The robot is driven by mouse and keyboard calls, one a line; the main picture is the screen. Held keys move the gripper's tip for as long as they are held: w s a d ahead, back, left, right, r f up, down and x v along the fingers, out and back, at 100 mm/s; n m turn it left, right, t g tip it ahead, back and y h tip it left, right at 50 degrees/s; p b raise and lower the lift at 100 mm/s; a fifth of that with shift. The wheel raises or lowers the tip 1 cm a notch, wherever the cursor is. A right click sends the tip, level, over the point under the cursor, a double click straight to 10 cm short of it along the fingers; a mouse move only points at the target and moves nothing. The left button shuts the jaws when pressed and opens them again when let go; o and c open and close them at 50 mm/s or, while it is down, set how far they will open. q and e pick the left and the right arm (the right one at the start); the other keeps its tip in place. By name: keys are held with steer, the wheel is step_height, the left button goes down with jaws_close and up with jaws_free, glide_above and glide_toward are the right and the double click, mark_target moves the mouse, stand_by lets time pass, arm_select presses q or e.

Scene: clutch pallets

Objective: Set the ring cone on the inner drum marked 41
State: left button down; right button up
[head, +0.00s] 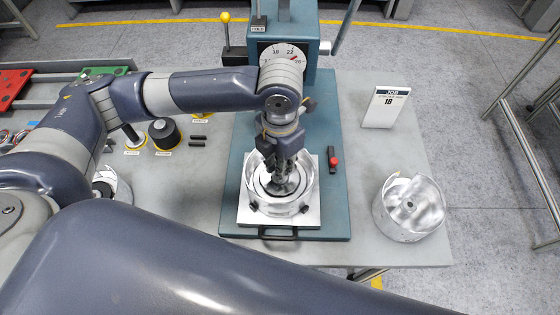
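My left gripper (284,172) points straight down into a silver drum (277,208) on the press's square plate. Its fingertips are inside the drum's rim, near dark rings and a metal centre; whether they are shut on anything is unclear. A second silver drum (410,208), open-topped with a notched wall, stands at the table's right. A third silver drum (122,188) at the left is partly hidden by my arm. No 41 is legible on any drum, and I cannot tell which part is the ring cone. My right gripper is out of view.
The teal press (334,215) has a dial (283,55), a yellow-knobbed lever (226,20) and a red-knobbed lever (334,163). A job sign (385,107) reads 18. A black cylinder (165,133) and red tray (14,85) are at left. Table is clear between press and right drum.

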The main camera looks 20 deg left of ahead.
arm_select(q)
steer(key=shift+f, duration=0.15)
steer(key=c, duration=1.5)
jaws_free()
steer(key=shift+o, duration=0.2)
step_height(320, 180, up, 7)
steer(key=p, duration=0.7)
steer(key=shift+p, duration=0.3)
step_height(320, 180, up, 2)
steer(key=shift+p, duration=0.3)
steer(key=shift+s, duration=0.1)
